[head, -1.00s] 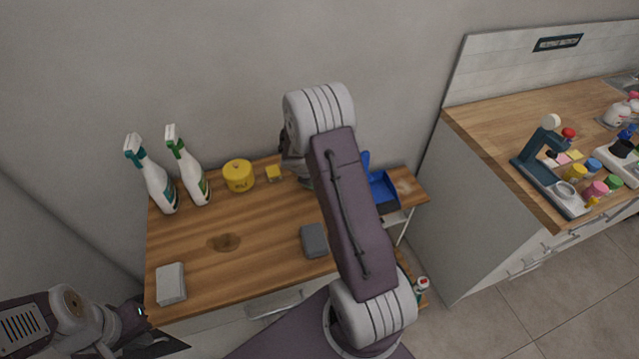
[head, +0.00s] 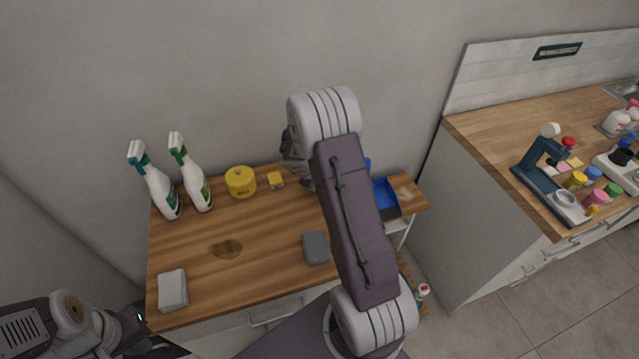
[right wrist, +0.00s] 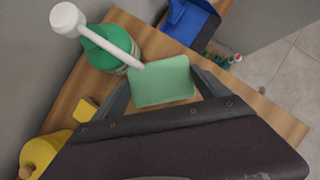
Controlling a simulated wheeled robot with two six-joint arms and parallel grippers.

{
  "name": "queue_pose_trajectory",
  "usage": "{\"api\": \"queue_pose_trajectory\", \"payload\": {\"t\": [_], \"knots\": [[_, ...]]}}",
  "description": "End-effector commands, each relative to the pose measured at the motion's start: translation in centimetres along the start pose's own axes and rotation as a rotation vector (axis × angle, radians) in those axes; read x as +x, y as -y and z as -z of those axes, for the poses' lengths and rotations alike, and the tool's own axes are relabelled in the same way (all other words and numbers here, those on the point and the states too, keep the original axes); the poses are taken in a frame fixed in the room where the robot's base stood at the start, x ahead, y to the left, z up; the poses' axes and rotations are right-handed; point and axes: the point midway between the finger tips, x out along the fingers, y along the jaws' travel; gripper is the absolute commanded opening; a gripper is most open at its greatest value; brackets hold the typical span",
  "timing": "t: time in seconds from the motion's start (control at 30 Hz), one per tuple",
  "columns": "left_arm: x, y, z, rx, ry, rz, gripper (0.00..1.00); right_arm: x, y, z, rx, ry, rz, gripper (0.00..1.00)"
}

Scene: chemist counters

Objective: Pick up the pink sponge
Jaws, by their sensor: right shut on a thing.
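No pink sponge shows in either view. In the right wrist view, my right gripper (right wrist: 164,84) is shut on a green sponge (right wrist: 162,80), which sits between its two dark fingers. In the head view, the right gripper and the green sponge are hidden behind my own arm, over the back of the wooden table (head: 265,225). My left gripper (head: 160,338) is at the lower left corner of the head view, by the table's front left edge. Its fingers are dark and cut off, so their opening is unclear.
A dark grey block (head: 316,248), pale block (head: 172,290) and brown stain (head: 228,249) are nearer. A green-and-white object (right wrist: 108,48) stands beside the sponge.

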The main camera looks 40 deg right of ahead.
Motion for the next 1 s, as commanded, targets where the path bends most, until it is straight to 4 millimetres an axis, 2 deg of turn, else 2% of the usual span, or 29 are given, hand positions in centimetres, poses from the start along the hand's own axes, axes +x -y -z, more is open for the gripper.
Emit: {"api": "queue_pose_trajectory", "payload": {"t": [0.03,0.2,0.27,0.37,0.7,0.8,0.9,1.0], "knots": [[-1.0,0.0,0.1,0.0,0.0,0.0,0.0,-1.3,0.0,-0.8,0.002,0.003,-0.001,0.41],[-2.3,0.0,0.2,0.0,0.0,0.0,0.0,-4.0,-0.1,-2.4,0.003,0.002,-0.002,0.41],[-0.8,0.0,0.1,0.0,-0.001,0.0,0.0,-3.6,0.8,-1.2,0.0,0.0,0.0,0.41],[0.2,0.0,0.0,0.0,0.0,0.0,0.0,-4.2,2.2,0.2,-0.001,0.001,-0.001,0.41],[3.7,0.1,-0.4,0.0,0.0,0.0,0.0,-8.1,9.9,6.8,0.0,0.003,-0.003,0.41],[6.5,0.1,-0.7,0.0,0.0,0.0,0.0,-8.1,11.0,7.8,0.008,0.015,-0.003,0.41],[8.2,0.2,-0.9,0.0,0.0,0.0,0.0,-8.6,11.9,8.9,0.006,0.005,-0.008,0.41],[9.8,0.2,-1.0,0.0,0.0,0.0,0.0,-9.2,12.8,9.2,0.007,0.015,-0.001,0.41]]}}
